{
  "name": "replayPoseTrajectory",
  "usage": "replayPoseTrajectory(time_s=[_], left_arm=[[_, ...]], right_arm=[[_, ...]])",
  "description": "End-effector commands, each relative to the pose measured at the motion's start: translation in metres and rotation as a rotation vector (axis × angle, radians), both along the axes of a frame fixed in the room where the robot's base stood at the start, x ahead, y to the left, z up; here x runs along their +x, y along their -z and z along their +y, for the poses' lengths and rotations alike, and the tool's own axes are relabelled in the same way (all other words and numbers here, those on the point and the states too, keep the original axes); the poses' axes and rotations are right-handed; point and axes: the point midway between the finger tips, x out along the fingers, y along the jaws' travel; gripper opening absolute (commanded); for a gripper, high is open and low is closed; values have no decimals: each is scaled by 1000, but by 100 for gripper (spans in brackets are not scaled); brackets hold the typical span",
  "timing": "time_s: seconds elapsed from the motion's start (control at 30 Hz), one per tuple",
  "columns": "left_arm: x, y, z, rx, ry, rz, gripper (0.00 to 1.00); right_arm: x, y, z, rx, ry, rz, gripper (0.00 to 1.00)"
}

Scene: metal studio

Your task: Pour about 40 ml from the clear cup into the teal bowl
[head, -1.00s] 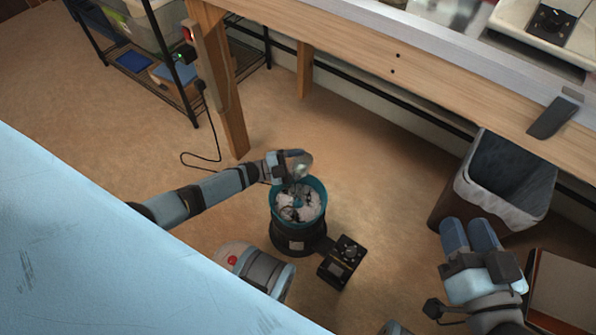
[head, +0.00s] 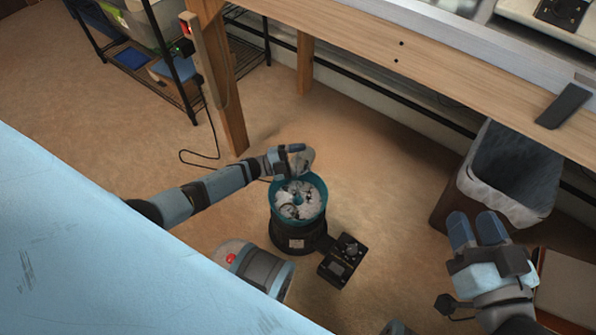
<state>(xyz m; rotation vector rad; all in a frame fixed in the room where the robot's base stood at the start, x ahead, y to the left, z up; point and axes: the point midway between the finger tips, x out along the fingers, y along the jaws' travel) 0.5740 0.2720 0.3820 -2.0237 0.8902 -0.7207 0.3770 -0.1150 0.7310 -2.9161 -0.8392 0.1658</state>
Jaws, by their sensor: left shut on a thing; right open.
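The teal bowl (head: 322,208) sits on top of a round black base in the middle of the head view. Its inside looks mottled white and dark. My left gripper (head: 293,160) is shut on the clear cup (head: 305,161), just above the bowl's far rim. The cup is small and partly hidden by the fingers. It looks tilted, but its exact angle and how much is in it cannot be told. My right gripper (head: 477,231) is open and empty at the lower right, well apart from the bowl.
A small black device (head: 342,262) is beside the black base (head: 300,238). A lined waste bin (head: 508,175) stands near my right gripper. A wooden bench (head: 400,55) runs across the back. A pale blue surface (head: 110,240) fills the lower left.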

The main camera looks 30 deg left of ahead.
Motion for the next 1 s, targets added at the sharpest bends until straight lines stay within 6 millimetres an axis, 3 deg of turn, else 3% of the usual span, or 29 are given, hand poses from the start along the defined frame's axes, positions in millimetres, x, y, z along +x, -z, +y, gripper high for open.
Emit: replayPoseTrajectory(time_s=[0.67,0.77,0.87,0.93,1.0], left_arm=[[-1,-3,-1,10,1,-68,37],[1,-6,1,1,0,5,37],[3,-26,3,-11,-3,101,37],[4,-32,3,-19,-3,155,37],[3,-30,3,-25,-4,197,37]], right_arm=[[1,3,-1,-14,4,-26,43],[2,-11,-1,-5,1,-21,43],[-9,-24,5,79,18,55,43],[-7,-45,3,111,37,-16,43],[-7,-53,1,129,48,-55,43]])
